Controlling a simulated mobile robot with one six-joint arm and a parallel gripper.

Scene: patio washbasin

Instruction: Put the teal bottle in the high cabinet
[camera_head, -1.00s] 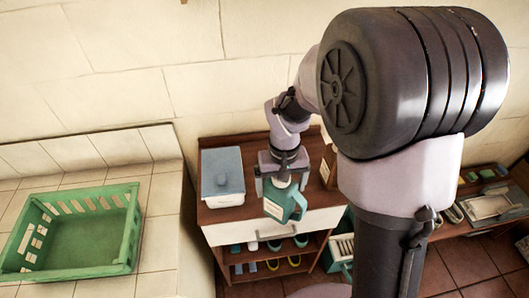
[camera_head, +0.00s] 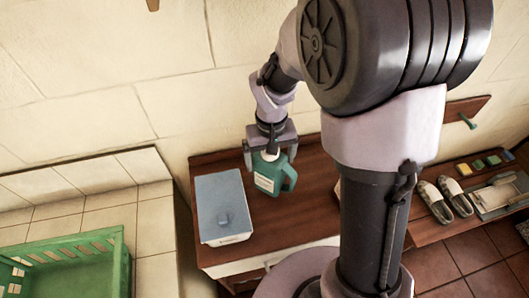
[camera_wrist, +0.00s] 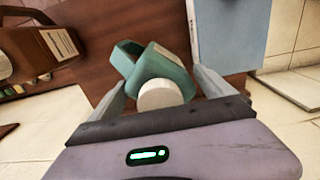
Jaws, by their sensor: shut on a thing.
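The teal bottle (camera_head: 268,176) with a white cap and a side handle is upright over the wooden cabinet top in the head view. My gripper (camera_head: 270,158) is shut on it from above, near its cap. In the wrist view the teal bottle (camera_wrist: 160,72) sits between the two fingers of my gripper (camera_wrist: 165,85), handle to the upper left. I cannot tell whether its base touches the wood. No high cabinet is recognisable in these views.
A white box with a blue-grey lid (camera_head: 221,205) stands left of the bottle on the wooden top (camera_head: 285,225). A green crate (camera_head: 70,262) is on the tiled counter at left. Slippers (camera_head: 442,199) and a tray (camera_head: 503,192) lie on a bench at right. A brown bottle (camera_wrist: 28,52) shows in the wrist view.

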